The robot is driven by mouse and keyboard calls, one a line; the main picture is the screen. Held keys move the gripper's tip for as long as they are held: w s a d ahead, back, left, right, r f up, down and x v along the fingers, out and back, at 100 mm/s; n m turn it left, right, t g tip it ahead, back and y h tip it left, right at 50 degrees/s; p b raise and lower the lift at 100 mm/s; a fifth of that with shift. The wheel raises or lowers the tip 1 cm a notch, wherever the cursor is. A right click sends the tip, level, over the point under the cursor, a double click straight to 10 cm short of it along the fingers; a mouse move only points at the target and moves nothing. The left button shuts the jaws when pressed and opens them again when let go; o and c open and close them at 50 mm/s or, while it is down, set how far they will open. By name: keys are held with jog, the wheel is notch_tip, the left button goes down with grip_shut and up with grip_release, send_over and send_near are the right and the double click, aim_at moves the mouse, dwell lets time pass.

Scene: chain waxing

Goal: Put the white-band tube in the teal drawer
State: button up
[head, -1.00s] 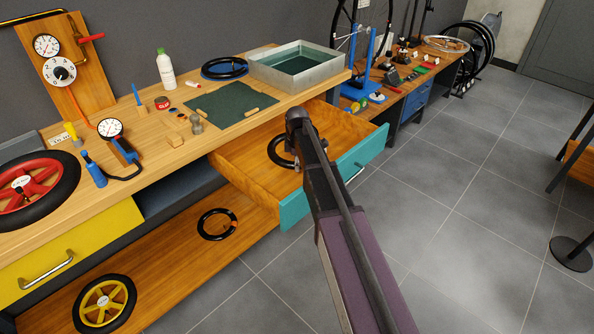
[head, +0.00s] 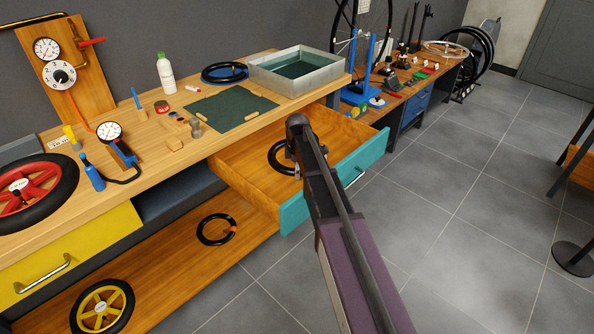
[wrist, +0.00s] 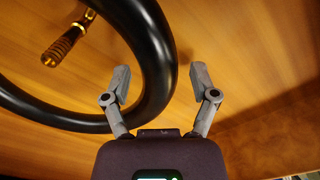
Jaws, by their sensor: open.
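The teal drawer (head: 293,214) is pulled out under the workbench. A black ring-shaped tube (head: 273,165) lies inside it, partly hidden behind my arm; no white band shows on the visible part. In the wrist view, the tube (wrist: 157,45) curves over the wooden drawer bottom, with a brass valve stem (wrist: 64,46) on its inner side. My gripper (wrist: 160,84) is open, with one finger on each side of the tube's near curve. Finger contact with the tube cannot be told.
Another black tube (head: 224,64) lies on a blue holder on the bench. A black tube with an orange band (head: 202,238) lies on the lower shelf. A metal basin (head: 335,75) stands above the drawer. The drawer's walls surround my gripper.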

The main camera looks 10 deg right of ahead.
jog(key=shift+r, duration=0.2)
notch_tip(320, 180, up, 12)
jog(key=p, duration=1.2)
jog(key=shift+f, duration=0.1)
dwell(0.7)
jog(key=s+d+m, duration=0.2)
jog(key=s+m, duration=1.4)
jog(key=s, duration=1)
jog(key=shift+s, duration=0.15)
